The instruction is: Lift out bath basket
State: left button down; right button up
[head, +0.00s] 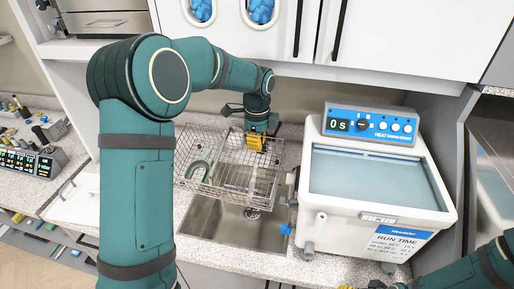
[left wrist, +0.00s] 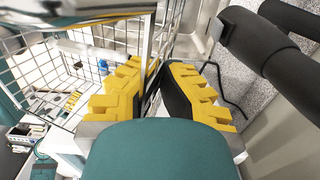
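The bath basket (head: 213,183) is a wire-mesh basket over the sink, left of the water bath (head: 375,185). It holds a grey-green curved piece (head: 199,171) and other small items. My left gripper (head: 257,143), with yellow fingers, is at the basket's back right edge. In the left wrist view the fingers (left wrist: 156,80) are closed together on the basket's wire wall (left wrist: 146,45); the exact contact is partly hidden. The water bath is white, with a bluish surface on top and a display reading 0 S. My right arm shows at the lower right; its gripper is mostly cut off at the bottom edge.
The steel sink (head: 225,222) lies under the basket, in a speckled counter. White cabinets (head: 400,35) with black handles hang above. A dark rack with colored displays (head: 30,162) stands at the far left. The bath's left side is close to the basket's right end.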

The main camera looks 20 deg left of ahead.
pick_arm(q)
jog(key=shift+s+r, duration=0.1)
jog(key=shift+r, duration=5.05)
